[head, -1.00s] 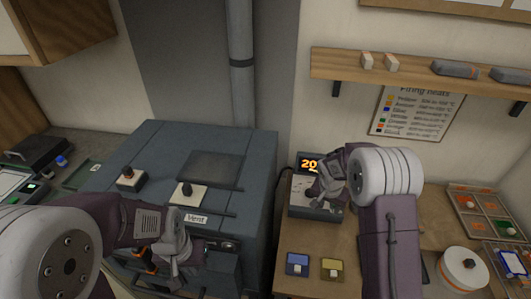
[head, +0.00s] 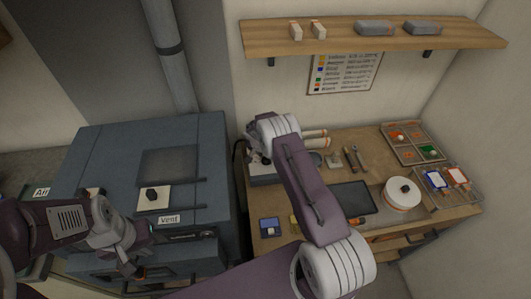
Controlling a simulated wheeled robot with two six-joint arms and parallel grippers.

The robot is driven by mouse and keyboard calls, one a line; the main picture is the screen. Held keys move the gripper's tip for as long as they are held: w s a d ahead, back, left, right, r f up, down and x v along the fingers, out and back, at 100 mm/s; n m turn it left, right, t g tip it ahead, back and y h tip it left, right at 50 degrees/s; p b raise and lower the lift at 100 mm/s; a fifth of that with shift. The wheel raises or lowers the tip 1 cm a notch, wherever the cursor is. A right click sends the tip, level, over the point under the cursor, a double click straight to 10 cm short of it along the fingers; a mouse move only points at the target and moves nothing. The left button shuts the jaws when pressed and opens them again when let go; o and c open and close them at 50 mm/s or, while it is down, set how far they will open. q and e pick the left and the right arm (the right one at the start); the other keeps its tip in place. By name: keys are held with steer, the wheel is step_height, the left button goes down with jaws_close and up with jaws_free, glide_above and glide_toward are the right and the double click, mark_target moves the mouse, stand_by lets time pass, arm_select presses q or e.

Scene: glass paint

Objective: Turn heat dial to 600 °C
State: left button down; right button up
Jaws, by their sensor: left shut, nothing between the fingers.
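The controller box (head: 262,173), a small grey unit, stands at the left end of the wooden bench. My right arm covers most of it, so its display and heat dial are hidden. My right gripper (head: 257,157) is at the box, largely hidden behind its own wrist; I cannot tell whether its fingers touch the dial or are open. My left gripper (head: 128,266) is shut and empty in front of the blue-grey kiln (head: 205,150).
The kiln top bears a black knob (head: 152,194) on a white plate by the "Vent" label. On the wooden bench (head: 330,255) are a blue sample card (head: 270,227), a dark tray (head: 352,199), a white round turntable (head: 402,192) and compartment trays (head: 412,144). A shelf (head: 370,38) hangs above.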

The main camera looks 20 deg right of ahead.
steer(key=shift+s+d, duration=0.25)
steer(key=shift+s, duration=0.05)
steer(key=shift+w+a, duration=0.2)
steer(key=shift+a, duration=0.05)
jaws_close()
arm_select(q)
steer(key=shift+s, duration=0.2)
steer(key=shift+d, duration=0.1)
arm_select(e)
steer(key=shift+d, duration=0.1)
steer(key=shift+n+t+y+b, duration=0.3)
steer(key=shift+n+b, duration=0.3)
steer(key=shift+n, duration=0.4)
steer(key=shift+s+r+n+y, duration=0.1)
steer(key=shift+n+y, duration=0.2)
steer(key=shift+n, duration=0.7)
arm_select(q)
steer(key=shift+r+p, duration=0.55)
steer(key=shift+p, duration=0.5)
arm_select(e)
steer(key=shift+n+t+y, duration=0.3)
steer(key=shift+n+y, duration=0.1)
steer(key=shift+n, duration=0.5)
